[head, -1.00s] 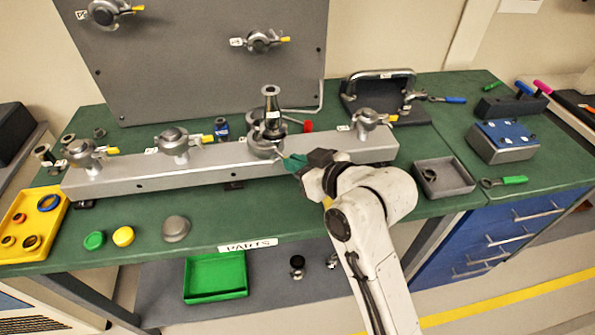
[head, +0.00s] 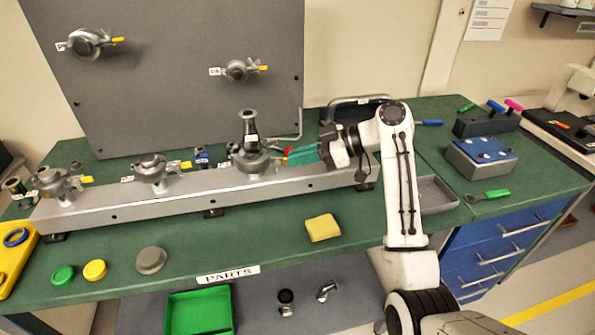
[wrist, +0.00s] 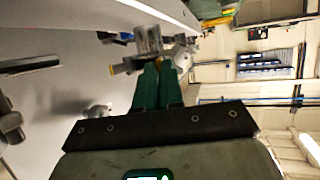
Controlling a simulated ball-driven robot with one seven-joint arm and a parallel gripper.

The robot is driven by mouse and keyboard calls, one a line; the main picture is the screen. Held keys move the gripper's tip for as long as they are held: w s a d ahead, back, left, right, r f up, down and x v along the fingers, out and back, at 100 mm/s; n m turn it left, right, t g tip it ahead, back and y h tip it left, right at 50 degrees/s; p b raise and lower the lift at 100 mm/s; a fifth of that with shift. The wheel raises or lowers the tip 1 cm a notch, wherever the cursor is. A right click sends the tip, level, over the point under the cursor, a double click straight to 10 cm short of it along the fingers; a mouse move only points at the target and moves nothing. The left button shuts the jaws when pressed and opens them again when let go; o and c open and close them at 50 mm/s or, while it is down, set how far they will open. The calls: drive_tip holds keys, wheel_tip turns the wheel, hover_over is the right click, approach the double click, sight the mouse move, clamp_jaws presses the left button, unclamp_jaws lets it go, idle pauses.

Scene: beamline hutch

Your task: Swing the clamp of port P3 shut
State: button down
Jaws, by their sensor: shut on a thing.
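The third port from the left (head: 245,166) on the grey rail carries a metal clamp, with a tapered grey fitting (head: 248,128) standing upright on it. Its label is too small to read, so I cannot confirm that it is P3. My gripper (head: 290,157) has teal fingers and is at the right side of this clamp, shut on its yellow-tipped lever. The fingers hide most of the lever. In the wrist view the teal fingers (wrist: 160,82) are close together, with the fitting (wrist: 149,40) just beyond them. I cannot tell whether the clamp is fully closed.
A grey panel (head: 170,90) with two more ports stands behind. A yellow block (head: 323,228) lies in front.

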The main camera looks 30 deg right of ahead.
drive_tip(key=shift+w+d+n+g+b, duration=0.35)
drive_tip(key=shift+w+n+g+b, duration=0.05)
drive_tip(key=shift+w+b, duration=0.1)
drive_tip(key=c, duration=1.3)
unclamp_jaws()
drive_tip(key=shift+o, duration=0.2)
drive_tip(key=b+v, duration=0.1)
drive_tip(key=v, duration=0.9)
drive_tip(key=shift+d, duration=0.45)
